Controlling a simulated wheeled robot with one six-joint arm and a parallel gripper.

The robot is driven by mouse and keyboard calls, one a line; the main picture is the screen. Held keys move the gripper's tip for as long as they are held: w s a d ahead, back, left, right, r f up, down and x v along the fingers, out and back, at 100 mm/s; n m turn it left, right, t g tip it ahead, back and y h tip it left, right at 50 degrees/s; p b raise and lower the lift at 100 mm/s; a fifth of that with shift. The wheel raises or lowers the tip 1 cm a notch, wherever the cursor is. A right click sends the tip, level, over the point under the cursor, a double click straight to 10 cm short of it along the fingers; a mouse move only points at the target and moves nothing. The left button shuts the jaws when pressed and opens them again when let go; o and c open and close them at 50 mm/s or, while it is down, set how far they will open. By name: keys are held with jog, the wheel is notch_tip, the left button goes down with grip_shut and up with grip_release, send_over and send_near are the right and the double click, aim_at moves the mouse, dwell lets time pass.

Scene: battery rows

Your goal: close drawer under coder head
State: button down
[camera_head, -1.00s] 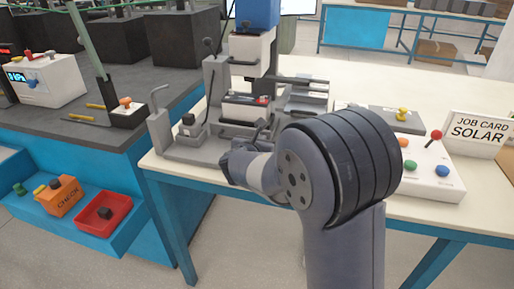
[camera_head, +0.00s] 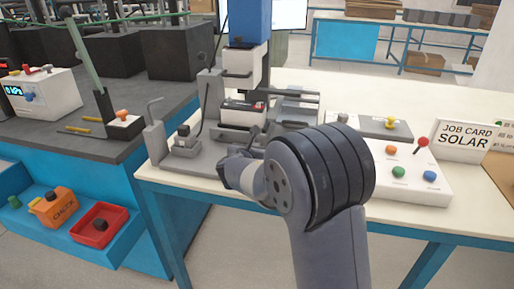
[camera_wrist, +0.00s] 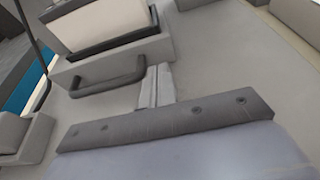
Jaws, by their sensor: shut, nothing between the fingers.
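The coder head (camera_head: 244,62), a white block under a blue body, stands over a grey fixture on the bench. Beneath it is the drawer (camera_head: 236,116), carrying a white block with a dark top and a red detail. In the wrist view the drawer front (camera_wrist: 153,54) has a dark grey bar handle (camera_wrist: 108,78). My gripper (camera_wrist: 154,72) is shut and empty. Its fingertips are close to the drawer front, near the handle's right end; I cannot tell whether they touch. My wrist hides part of the fixture in the head view.
A white button panel (camera_head: 405,178) with a red lever is right of my arm. A JOB CARD SOLAR sign (camera_head: 463,140) stands behind it. A small grey post (camera_head: 155,135) stands left of the fixture.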

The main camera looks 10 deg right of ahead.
jog(key=p+v, duration=0.1)
jog(key=v, duration=1)
jog(key=shift+f, duration=0.1)
jog(key=b+x, duration=0.1)
jog(key=x, duration=0.8)
jog(key=shift+f, duration=0.2)
jog(key=shift+w+d, duration=0.3)
jog(key=shift+w, duration=0.45)
jog(key=shift+w+d, duration=0.25)
jog(key=shift+w, duration=0.55)
jog(key=shift+w+d, duration=0.3)
jog(key=shift+w, duration=0.45)
